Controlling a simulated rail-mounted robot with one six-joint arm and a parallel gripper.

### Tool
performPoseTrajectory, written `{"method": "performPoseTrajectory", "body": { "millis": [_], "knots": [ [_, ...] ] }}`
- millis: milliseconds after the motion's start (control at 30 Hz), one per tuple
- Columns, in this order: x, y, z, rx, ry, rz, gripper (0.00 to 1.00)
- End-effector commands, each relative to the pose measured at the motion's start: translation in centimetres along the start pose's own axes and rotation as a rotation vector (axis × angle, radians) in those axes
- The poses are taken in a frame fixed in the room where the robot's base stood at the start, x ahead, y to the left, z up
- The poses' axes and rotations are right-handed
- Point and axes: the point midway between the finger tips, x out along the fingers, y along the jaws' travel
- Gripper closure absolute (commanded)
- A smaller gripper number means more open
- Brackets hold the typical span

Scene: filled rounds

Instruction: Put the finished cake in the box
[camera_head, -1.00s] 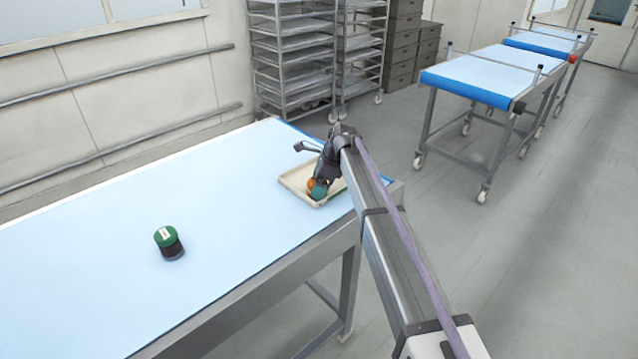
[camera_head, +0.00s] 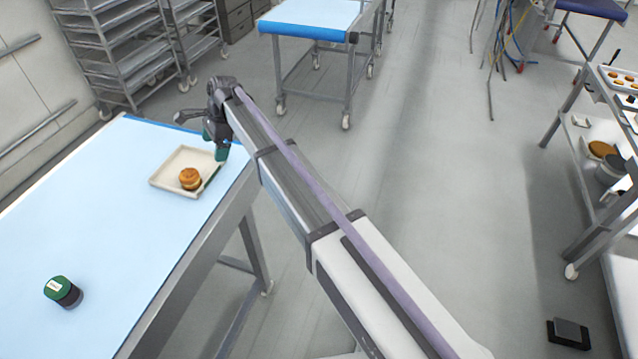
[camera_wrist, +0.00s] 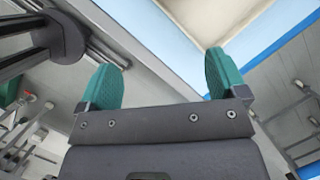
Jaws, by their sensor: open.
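A round golden-brown cake (camera_head: 190,179), stacked in layers, sits inside a shallow cream open box (camera_head: 163,184) near the far right corner of the blue-topped table. It appears upright, near the box's front right side. My gripper (camera_head: 217,146) is just behind and to the right of the cake, over the box's right edge, apart from the cake. In the wrist view my gripper (camera_wrist: 163,80) has its green fingertips spread with nothing between them. A cream surface, probably part of the box (camera_wrist: 205,15), shows beyond the fingers; the cake does not show there.
A rack of trays (camera_head: 120,50) is behind. Another blue-edged table (camera_head: 310,18) stands at the back. Shelves at right hold a tray of small rounds (camera_head: 622,80). The table's middle is clear.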

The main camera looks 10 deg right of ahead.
Motion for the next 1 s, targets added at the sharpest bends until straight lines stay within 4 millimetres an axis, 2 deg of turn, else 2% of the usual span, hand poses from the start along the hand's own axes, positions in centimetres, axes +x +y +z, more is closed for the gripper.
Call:
{"method": "performPoseTrajectory", "body": {
  "millis": [33, 67, 100, 167, 200, 300, 400, 500, 767, 867, 1000],
  "knots": [
    [-1.2, 4.9, -2.9, -0.080, 0.031, -0.005, 0.09],
    [-2.0, 7.7, -4.8, -0.154, 0.056, -0.004, 0.09],
    [-3.0, 11.9, -7.4, -0.263, 0.092, 0.003, 0.09],
    [-4.5, 18.6, -10.9, -0.441, 0.148, 0.029, 0.09],
    [-5.3, 22.9, -12.8, -0.559, 0.181, 0.055, 0.09],
    [-7.0, 32.6, -15.9, -0.824, 0.241, 0.138, 0.09],
    [-7.8, 38.7, -17.3, -1.005, 0.264, 0.212, 0.09],
    [-8.2, 41.0, -17.8, -1.092, 0.267, 0.250, 0.09],
    [-8.0, 40.8, -18.1, -1.108, 0.267, 0.255, 0.09],
    [-5.8, 41.0, -18.9, -1.108, 0.266, 0.254, 0.09],
    [-0.4, 41.3, -20.7, -1.108, 0.266, 0.254, 0.09]
  ]
}}
